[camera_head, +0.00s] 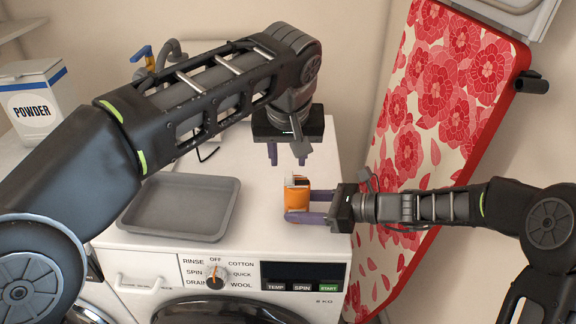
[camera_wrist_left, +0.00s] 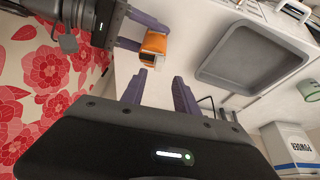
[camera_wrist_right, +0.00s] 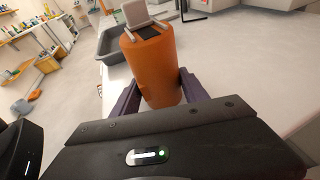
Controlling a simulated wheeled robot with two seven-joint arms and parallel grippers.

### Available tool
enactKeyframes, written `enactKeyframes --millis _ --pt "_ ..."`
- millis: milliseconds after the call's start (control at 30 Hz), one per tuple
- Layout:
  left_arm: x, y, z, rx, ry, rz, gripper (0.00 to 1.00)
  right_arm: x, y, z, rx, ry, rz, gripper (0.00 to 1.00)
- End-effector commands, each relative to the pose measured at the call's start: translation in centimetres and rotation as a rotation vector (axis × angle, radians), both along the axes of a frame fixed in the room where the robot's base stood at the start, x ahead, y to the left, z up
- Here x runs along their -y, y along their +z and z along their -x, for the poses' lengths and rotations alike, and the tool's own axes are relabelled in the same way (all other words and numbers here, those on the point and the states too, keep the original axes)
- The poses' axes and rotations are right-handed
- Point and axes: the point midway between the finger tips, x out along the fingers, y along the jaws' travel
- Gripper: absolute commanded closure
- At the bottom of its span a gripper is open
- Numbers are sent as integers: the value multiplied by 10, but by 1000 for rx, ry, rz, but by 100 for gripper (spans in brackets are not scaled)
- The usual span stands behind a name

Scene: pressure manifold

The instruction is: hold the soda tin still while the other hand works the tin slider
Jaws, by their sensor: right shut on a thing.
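The orange soda tin (camera_head: 297,203) stands upright near the right end of the white washing machine top. My right gripper (camera_wrist_right: 158,95) is shut on its sides, one finger on each side. The tin slider (camera_wrist_right: 136,14) is a pale grey square piece on the tin's top, beside a dark patch. It also shows small and pale in the head view (camera_head: 296,181). My left gripper (camera_head: 287,158) is open and empty, pointing down above and behind the tin. In the left wrist view its fingers (camera_wrist_left: 160,88) are apart, with the tin (camera_wrist_left: 154,44) beyond them.
A grey tray (camera_head: 180,207) lies on the machine top (camera_head: 262,232) left of the tin. A powder box (camera_head: 35,100) stands at the far left. A red floral ironing board (camera_head: 440,90) leans at the right, close to my right arm. The machine top between tray and tin is clear.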

Motion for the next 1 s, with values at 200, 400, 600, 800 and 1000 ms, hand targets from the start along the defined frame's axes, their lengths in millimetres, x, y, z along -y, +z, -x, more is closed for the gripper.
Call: enactKeyframes --millis 200,400,600,800,1000 --pt "1 36 14 2 0 1 64 0 0 0 0 1 0 71" --pt "0 46 19 0 0 0 64 0 0 0 0 1 0 71" --pt "0 46 19 0 0 -1 64 0 0 0 0 1 0 71" --pt "0 46 19 0 0 -1 64 0 0 0 0 1 0 42" --pt "0 46 19 0 0 -1 64 0 0 0 0 1 0 26"
